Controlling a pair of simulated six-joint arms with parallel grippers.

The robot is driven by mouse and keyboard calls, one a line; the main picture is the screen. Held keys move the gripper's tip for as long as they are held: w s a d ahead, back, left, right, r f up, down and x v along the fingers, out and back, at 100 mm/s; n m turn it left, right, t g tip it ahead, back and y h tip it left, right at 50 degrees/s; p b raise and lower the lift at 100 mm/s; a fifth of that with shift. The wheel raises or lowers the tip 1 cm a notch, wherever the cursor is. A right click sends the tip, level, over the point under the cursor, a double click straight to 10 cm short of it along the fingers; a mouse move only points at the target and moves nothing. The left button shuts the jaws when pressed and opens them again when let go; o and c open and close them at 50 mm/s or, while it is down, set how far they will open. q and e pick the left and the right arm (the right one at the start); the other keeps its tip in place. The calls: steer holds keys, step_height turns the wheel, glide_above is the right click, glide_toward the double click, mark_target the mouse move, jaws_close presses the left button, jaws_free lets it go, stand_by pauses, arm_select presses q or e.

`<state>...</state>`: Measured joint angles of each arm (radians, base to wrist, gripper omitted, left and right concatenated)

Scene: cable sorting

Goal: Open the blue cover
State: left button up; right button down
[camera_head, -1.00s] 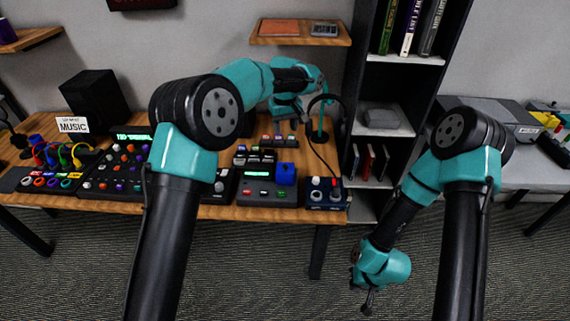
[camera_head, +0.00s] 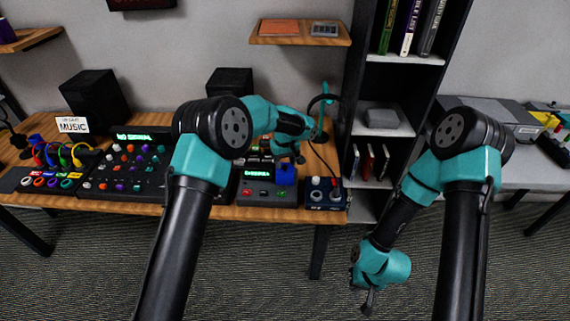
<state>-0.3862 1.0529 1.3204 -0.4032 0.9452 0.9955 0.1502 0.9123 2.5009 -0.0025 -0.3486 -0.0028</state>
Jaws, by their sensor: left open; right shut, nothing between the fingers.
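The blue cover (camera_head: 284,175) is a small blue block at the back right of a dark device (camera_head: 258,192) with a lit green display, on the wooden desk. It looks closed, though its details are too small to be sure. My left gripper (camera_head: 300,160) is open and points down, just above and slightly right of the blue cover; I cannot tell whether it touches. The wrist partly hides the area behind the cover. My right gripper (camera_head: 368,299) is shut and empty, hanging low in front of the shelf, away from the desk.
A dark blue box with knobs and a red switch (camera_head: 325,192) stands right of the device. A mixer with coloured knobs (camera_head: 124,172) and coloured cables (camera_head: 62,155) lie left. A headphone stand (camera_head: 324,110) is behind. A black bookshelf (camera_head: 350,100) borders the desk's right side.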

arm_select(q)
steer(key=shift+f, duration=0.6)
jaws_close()
